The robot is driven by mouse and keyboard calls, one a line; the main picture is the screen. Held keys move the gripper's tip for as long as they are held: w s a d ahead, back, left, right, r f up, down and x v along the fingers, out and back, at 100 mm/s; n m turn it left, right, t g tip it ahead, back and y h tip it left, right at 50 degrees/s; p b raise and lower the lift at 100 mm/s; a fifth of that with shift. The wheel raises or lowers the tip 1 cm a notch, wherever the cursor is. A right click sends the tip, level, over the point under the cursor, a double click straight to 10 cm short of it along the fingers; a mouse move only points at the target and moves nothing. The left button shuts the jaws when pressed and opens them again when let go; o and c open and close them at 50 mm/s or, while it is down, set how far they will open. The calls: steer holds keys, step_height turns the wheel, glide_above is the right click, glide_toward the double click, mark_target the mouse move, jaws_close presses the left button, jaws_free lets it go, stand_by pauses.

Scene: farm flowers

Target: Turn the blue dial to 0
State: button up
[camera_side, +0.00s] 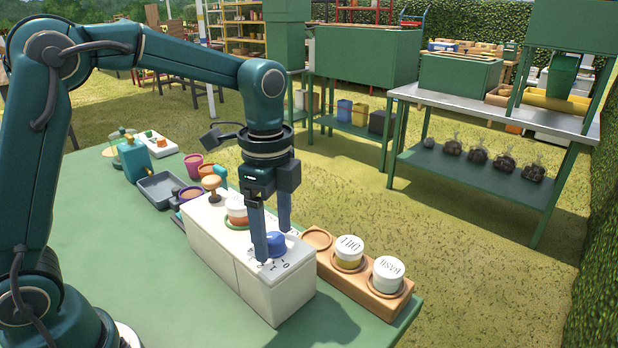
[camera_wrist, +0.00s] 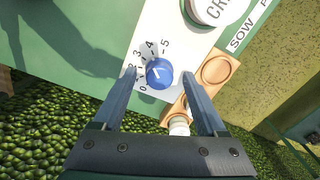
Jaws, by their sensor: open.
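The blue dial (camera_side: 275,240) sits on top of the right end of the white box (camera_side: 285,300), with printed numbers around it. In the wrist view the dial (camera_wrist: 159,74) is a round blue knob with a pale mark on its face. The numbers 0 to 5 arc around its left and upper sides. I cannot tell for sure which number the mark points to. My gripper (camera_side: 274,246) points down over the dial and is open. In the wrist view its fingers (camera_wrist: 159,78) lie on either side of the dial, with a gap on each side.
A jar with a white lid and red band (camera_side: 237,210) stands on the box, left of the dial. A wooden rack (camera_side: 395,306) with two white-lidded jars stands close on the right. A grey tray (camera_side: 160,188) and cups lie behind. The green table's (camera_side: 130,255) left part is clear.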

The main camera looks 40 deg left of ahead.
jaws_close()
steer(key=shift+n, duration=0.3)
steer(key=n, duration=1.6)
steer(key=shift+n, duration=0.4)
steer(key=n, duration=0.5)
steer(key=shift+w, duration=0.1)
steer(key=shift+n, duration=0.4)
